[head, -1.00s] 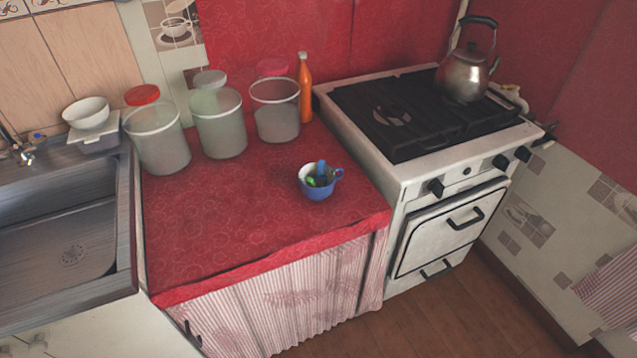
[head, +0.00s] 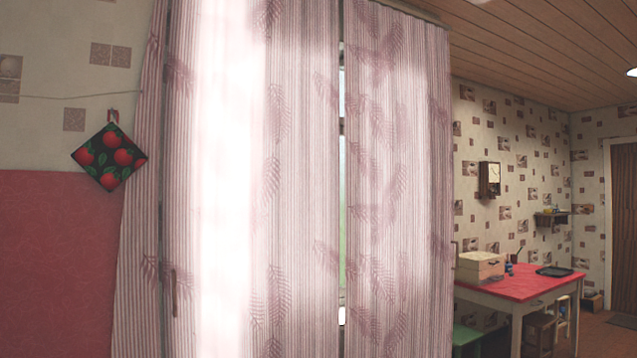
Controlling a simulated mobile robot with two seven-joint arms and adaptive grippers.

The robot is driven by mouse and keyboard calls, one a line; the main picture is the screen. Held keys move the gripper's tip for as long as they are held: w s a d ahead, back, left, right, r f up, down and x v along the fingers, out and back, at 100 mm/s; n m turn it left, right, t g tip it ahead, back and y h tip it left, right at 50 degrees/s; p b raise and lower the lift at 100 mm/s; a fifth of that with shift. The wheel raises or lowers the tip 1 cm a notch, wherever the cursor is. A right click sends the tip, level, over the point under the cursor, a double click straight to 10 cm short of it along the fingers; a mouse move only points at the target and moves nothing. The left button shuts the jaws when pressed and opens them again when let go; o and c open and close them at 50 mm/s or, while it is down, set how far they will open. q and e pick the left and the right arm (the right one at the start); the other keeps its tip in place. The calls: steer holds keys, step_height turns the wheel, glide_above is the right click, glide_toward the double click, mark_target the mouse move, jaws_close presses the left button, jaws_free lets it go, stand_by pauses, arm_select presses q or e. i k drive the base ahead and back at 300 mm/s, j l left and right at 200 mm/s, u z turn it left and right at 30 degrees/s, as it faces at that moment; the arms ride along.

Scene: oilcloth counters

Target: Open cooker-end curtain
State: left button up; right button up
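A pink-and-white striped curtain with a leaf pattern hangs over a bright window. Its wide left panel (head: 290,180) is on the side of the red wall panel. A small dark handle (head: 174,292) shows near its left edge. A narrow striped strip (head: 138,240) hangs further left, past a dark vertical line. The right panel (head: 400,180) hangs beside the wide one, with a thin gap (head: 342,190) showing the window between them. The cooker is out of view. I cannot tell for certain which panel is the cooker-end one. Neither of my grippers is in view.
At the right, a red-topped table (head: 525,286) holds a box (head: 480,266) and dark tray (head: 554,271). Stools stand by it. Floor shows at the far right.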

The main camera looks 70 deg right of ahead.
mark_target(249, 229)
steer(key=k+l+z, duration=0.15)
steer(key=z, duration=1.65)
